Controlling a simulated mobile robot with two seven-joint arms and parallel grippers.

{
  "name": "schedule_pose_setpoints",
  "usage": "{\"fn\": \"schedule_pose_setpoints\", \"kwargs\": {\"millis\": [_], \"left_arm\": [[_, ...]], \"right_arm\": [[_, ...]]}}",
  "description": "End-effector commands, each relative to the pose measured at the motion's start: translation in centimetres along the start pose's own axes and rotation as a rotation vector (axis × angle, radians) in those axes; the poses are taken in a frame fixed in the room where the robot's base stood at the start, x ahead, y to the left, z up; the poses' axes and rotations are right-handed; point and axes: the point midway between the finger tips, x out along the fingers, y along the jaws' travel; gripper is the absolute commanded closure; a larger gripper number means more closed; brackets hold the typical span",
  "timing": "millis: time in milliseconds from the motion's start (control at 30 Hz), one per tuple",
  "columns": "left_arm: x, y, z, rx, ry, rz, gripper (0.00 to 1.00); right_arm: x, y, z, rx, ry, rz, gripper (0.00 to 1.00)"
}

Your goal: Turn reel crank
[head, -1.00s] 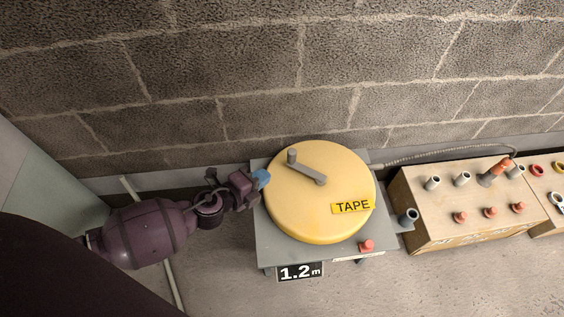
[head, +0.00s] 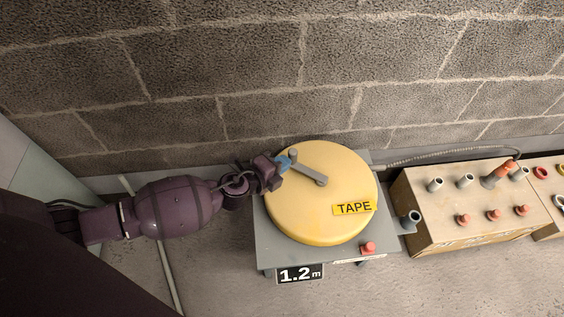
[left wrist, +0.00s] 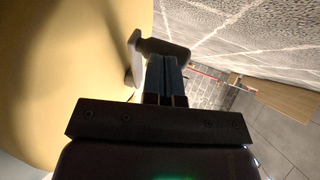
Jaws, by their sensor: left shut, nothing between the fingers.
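The yellow reel (head: 310,215), labelled TAPE, lies flat on a grey stand (head: 275,250). Its grey crank (head: 311,174) runs across the top from near the middle to an upright knob (head: 293,154) at the upper left. My left gripper (head: 284,164) comes in from the left, its blue fingertips right beside the knob. In the left wrist view the shut fingers (left wrist: 165,75) point at the dark knob (left wrist: 167,50), with nothing between them. Whether they touch it I cannot tell. My right gripper is not in view.
A red button (head: 368,248) and a 1.2 m sign (head: 300,274) are at the stand's front. A wooden box (head: 440,225) with grey and red pegs stands to the right. A block wall (head: 260,80) rises close behind.

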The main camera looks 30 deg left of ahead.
Motion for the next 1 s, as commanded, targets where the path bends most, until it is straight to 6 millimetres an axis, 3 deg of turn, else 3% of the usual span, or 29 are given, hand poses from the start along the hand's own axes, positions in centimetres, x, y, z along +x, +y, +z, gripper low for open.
{"fn": "schedule_pose_setpoints", "kwargs": {"millis": [133, 500, 1000], "left_arm": [[0.4, -0.2, 0.2, -0.001, -0.001, -0.001, 1.0], [3.8, -1.4, 1.9, -0.001, -0.002, -0.003, 1.0], [3.8, -1.2, 2.1, 0.001, -0.001, -0.001, 1.0]], "right_arm": [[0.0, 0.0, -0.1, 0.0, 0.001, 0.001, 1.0], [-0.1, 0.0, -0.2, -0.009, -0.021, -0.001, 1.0], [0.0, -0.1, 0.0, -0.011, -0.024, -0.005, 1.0]]}}
